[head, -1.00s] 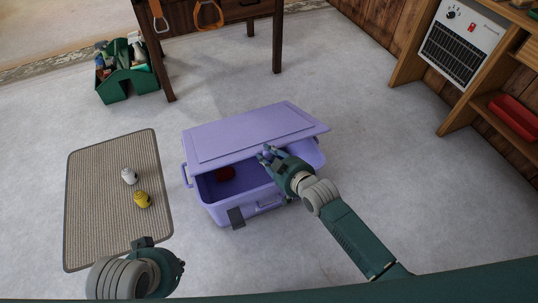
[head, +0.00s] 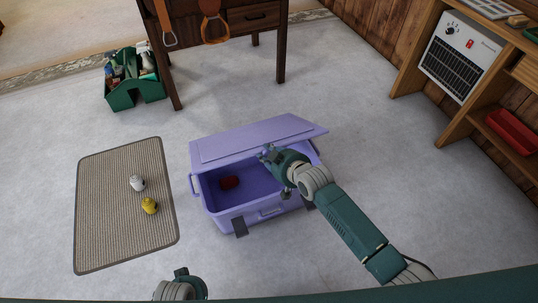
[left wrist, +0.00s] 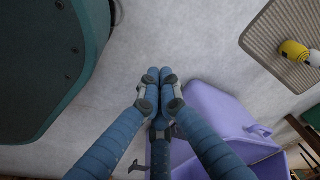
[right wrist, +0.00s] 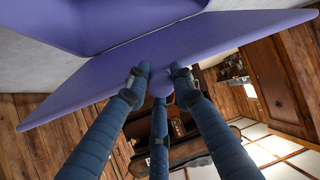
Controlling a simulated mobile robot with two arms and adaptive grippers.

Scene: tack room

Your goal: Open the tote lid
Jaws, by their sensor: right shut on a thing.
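The purple tote (head: 228,216) stands on the floor with its lid (head: 255,137) raised and tilted over the back of the box. The tote's dark interior is open at the front, and a red object (head: 229,182) lies inside at the left. My right gripper (head: 268,152) is at the lid's front edge; in the right wrist view its fingers (right wrist: 160,78) are shut on a small purple grip part of the lid (right wrist: 160,86). My left gripper (left wrist: 159,76) is empty, its fingertips together, in front of the tote and apart from it. In the head view only part of it shows at the bottom.
A striped mat (head: 112,220) with a white item (head: 137,183) and a yellow item (head: 149,206) lies left of the tote. A green caddy (head: 136,97) and a wooden table (head: 240,35) stand behind. Shelves with a heater (head: 461,55) are at right.

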